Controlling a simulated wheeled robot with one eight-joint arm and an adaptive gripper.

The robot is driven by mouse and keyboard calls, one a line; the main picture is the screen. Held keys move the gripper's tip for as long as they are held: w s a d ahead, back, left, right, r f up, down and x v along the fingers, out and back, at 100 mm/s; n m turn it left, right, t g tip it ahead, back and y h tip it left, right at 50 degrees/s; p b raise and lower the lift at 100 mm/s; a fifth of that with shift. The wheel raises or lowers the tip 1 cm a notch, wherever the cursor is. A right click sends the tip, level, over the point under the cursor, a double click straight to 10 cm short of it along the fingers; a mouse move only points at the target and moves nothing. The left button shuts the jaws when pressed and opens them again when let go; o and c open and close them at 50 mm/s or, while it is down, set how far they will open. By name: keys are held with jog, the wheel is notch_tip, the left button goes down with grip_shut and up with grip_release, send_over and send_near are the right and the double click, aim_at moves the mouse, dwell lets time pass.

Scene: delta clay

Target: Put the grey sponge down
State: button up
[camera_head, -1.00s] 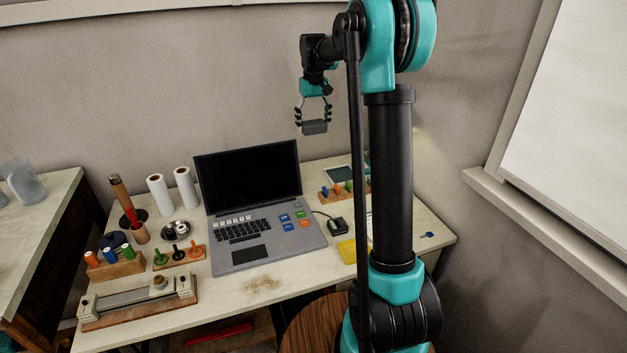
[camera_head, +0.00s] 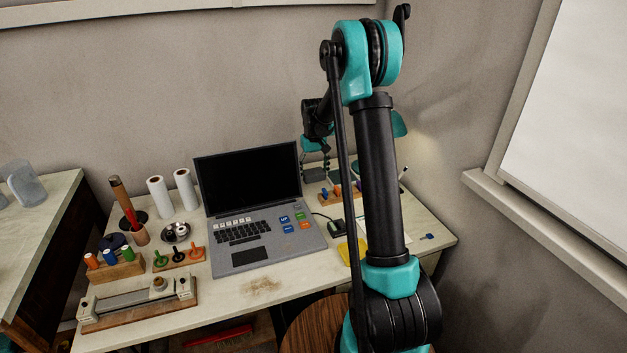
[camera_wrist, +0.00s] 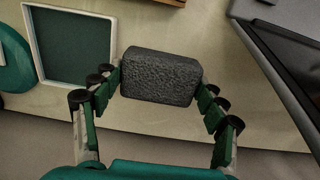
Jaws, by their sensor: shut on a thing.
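The grey sponge (camera_wrist: 160,78) is a dark, rough block between the fingers of my gripper (camera_wrist: 160,84) in the wrist view. My gripper is shut on it, one finger at each short end. In the head view my gripper (camera_head: 316,172) is low over the back right of the table, just right of the laptop, partly behind my arm link. The sponge is hard to make out there. I cannot tell whether the sponge touches the table (camera_wrist: 185,118).
A framed green panel (camera_wrist: 72,45) lies left of the sponge in the wrist view. The laptop (camera_head: 262,235) stands close by. A wooden peg holder (camera_head: 328,200) and a green lamp (camera_head: 398,124) are near my gripper. Some bare tabletop shows around the sponge.

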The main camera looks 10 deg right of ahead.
aim_at(314, 179)
jog(key=shift+f, duration=1.7)
jog(key=o, duration=1.3)
jog(key=shift+f, duration=0.1)
notch_tip(314, 179, up, 12)
jog(key=shift+r, duration=0.15)
